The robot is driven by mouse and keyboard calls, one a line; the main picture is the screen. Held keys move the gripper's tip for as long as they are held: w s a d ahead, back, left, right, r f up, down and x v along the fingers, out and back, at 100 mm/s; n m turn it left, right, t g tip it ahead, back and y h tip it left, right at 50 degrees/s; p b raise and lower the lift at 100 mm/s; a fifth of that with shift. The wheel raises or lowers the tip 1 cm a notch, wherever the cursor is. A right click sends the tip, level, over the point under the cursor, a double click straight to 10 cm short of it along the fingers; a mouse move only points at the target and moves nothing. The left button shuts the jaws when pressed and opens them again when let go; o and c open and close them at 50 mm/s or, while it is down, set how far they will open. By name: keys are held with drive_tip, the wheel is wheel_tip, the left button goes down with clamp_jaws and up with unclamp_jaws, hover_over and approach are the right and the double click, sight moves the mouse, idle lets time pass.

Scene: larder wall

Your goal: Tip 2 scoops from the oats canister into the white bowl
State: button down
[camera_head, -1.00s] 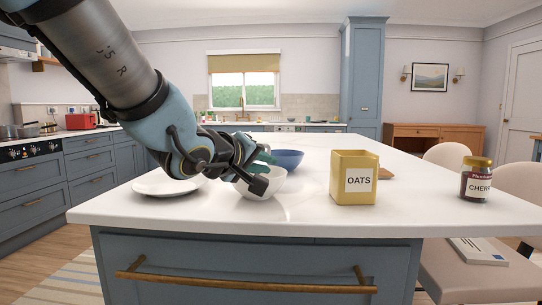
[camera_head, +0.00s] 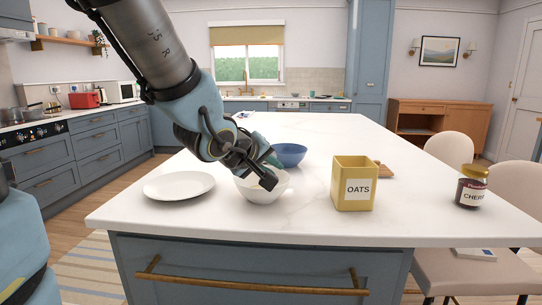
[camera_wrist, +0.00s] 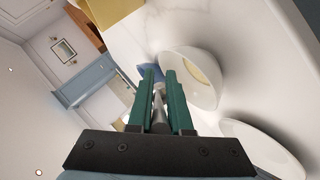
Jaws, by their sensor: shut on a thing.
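The oats canister (camera_head: 343,172) is a yellow, open-topped square tin with an OATS label, on the white counter right of the bowls. The white bowl (camera_head: 262,193) stands left of it, partly hidden by my gripper (camera_head: 270,160). In the wrist view the white bowl (camera_wrist: 207,100) has a flat tan patch (camera_wrist: 204,72) inside that looks like oats. My gripper (camera_wrist: 160,76), with green fingers, is over the white bowl's far side in the head view. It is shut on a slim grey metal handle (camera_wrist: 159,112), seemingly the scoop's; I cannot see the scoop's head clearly.
A white plate (camera_head: 179,186) lies left of the white bowl. A blue bowl (camera_head: 290,154) stands just behind it.

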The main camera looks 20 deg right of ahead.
drive_tip(key=shift+d+r+g+y+p, duration=0.2)
drive_tip(key=shift+r+g+y+p, duration=0.45)
drive_tip(key=shift+p, duration=2.65)
drive_tip(key=w+d+r+m+g+y+p, duration=0.1)
drive_tip(key=w+d+r+g+y+p, duration=0.2)
drive_tip(key=y+p, duration=0.8)
drive_tip(key=shift+w+d+r+g+p, duration=0.2)
drive_tip(key=shift+d+r+g+p, duration=1)
drive_tip(key=shift+r+g+p, duration=0.85)
drive_tip(key=shift+f+t, duration=0.15)
drive_tip(key=shift+t, duration=0.25)
